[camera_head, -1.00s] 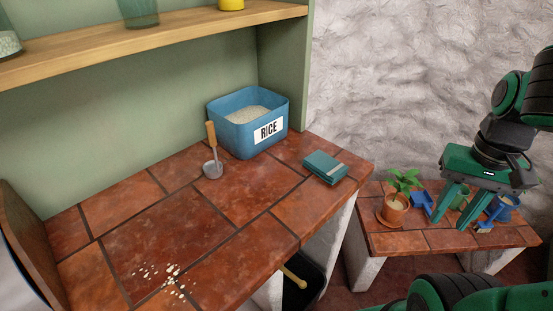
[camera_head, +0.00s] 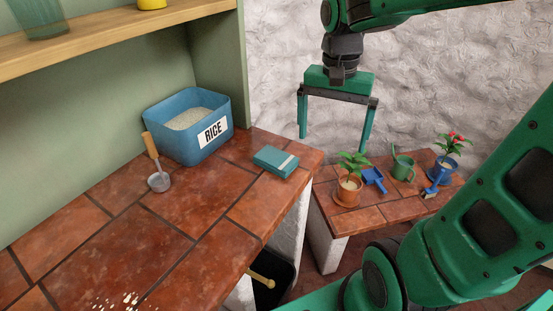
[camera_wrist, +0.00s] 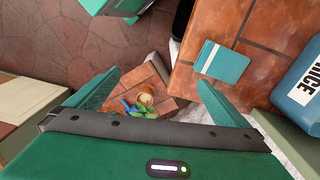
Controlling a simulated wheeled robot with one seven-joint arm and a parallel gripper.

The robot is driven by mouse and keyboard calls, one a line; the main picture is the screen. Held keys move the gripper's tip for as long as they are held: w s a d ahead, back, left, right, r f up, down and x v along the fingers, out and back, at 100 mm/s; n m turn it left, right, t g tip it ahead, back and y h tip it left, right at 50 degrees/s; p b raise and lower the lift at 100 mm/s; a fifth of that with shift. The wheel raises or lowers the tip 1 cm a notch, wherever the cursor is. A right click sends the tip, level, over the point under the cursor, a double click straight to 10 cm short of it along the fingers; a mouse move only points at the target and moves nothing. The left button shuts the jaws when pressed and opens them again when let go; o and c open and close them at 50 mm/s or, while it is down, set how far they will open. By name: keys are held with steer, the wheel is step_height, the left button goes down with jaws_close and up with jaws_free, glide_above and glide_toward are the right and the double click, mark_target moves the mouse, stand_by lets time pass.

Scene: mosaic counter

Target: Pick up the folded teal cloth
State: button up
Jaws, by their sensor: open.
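The folded teal cloth (camera_head: 276,161), with a pale stripe along one side, lies flat near the right end of the tiled counter, right of the rice bin. My gripper (camera_head: 333,143) is open and empty. In the head view it hangs in the air to the right of the cloth, over the back of the low plant bench. In the wrist view both fingers (camera_wrist: 160,78) are spread wide. Nothing hides the cloth.
A blue rice bin (camera_head: 172,146) and a metal scoop (camera_head: 158,182) stand left of the cloth. Spilled grains (camera_head: 120,302) lie at the counter's front. The low bench (camera_head: 352,220) holds potted plants, a green can (camera_head: 403,169) and blue tools. A shelf (camera_head: 100,36) overhangs the counter.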

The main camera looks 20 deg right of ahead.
steer(key=w+a+r+m, duration=0.2)
steer(key=w+a, duration=0.7)
steer(key=a, duration=0.1)
glide_above(275, 156)
steer(key=shift+y, duration=0.3)
step_height(275, 156, down, 5)
steer(key=shift+w+a+f, duration=0.1)
steer(key=shift+a, duration=0.05)
steer(key=shift+s+f, duration=0.2)
steer(key=shift+f, duration=2.75)
steer(key=c, duration=1)
